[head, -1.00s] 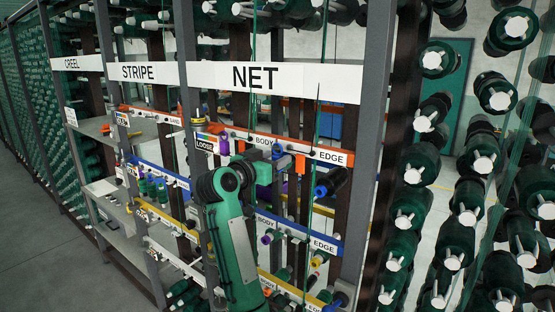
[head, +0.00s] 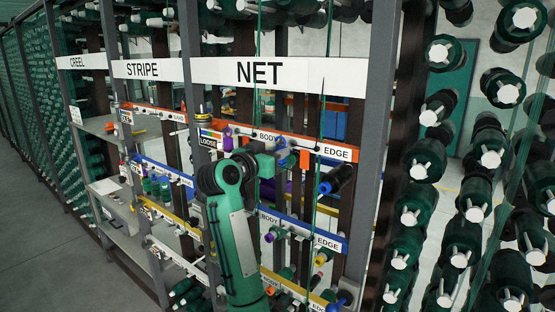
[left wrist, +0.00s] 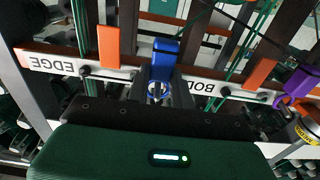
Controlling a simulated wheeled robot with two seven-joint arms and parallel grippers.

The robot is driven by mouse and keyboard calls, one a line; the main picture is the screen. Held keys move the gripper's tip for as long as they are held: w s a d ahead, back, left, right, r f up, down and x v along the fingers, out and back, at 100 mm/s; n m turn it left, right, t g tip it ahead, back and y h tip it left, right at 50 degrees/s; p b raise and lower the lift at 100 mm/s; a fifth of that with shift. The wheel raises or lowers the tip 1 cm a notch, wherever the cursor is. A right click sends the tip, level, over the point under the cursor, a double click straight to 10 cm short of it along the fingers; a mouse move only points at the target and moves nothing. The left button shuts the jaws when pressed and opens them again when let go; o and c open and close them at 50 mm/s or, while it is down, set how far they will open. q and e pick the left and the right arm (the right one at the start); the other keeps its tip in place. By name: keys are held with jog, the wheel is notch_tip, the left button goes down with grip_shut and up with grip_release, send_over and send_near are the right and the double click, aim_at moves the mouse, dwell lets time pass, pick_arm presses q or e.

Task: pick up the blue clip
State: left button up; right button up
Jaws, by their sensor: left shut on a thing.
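The blue clip (left wrist: 165,58) is upright at the orange rail in the left wrist view, between the EDGE and BODY labels. It shows only as a small blue patch in the head view (head: 281,143). My left gripper (left wrist: 161,86) is shut on the lower part of the blue clip, at the rail's front. In the head view the left gripper (head: 277,147) is at the top orange rail under the NET sign, partly hidden by my own arm. My right gripper is in neither view.
An orange clip (left wrist: 110,46) hangs close beside the blue one. A purple clip (left wrist: 299,83) is at the wrist view's right. Thin green cords (head: 321,125) run vertically past the rails. Green spools (head: 420,160) crowd the right. Open floor (head: 45,255) lies at left.

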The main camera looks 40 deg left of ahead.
pick_arm(q)
jog(key=s+d+r+b, duration=0.1)
jog(key=s+b, duration=0.4)
jog(key=s, duration=1.2)
jog(key=shift+s+d, duration=0.25)
jog(key=shift+d, duration=0.2)
jog(key=s+b, duration=0.6)
jog(key=s, duration=0.2)
jog(key=shift+d, duration=0.45)
jog(key=shift+w, duration=0.15)
dwell(0.4)
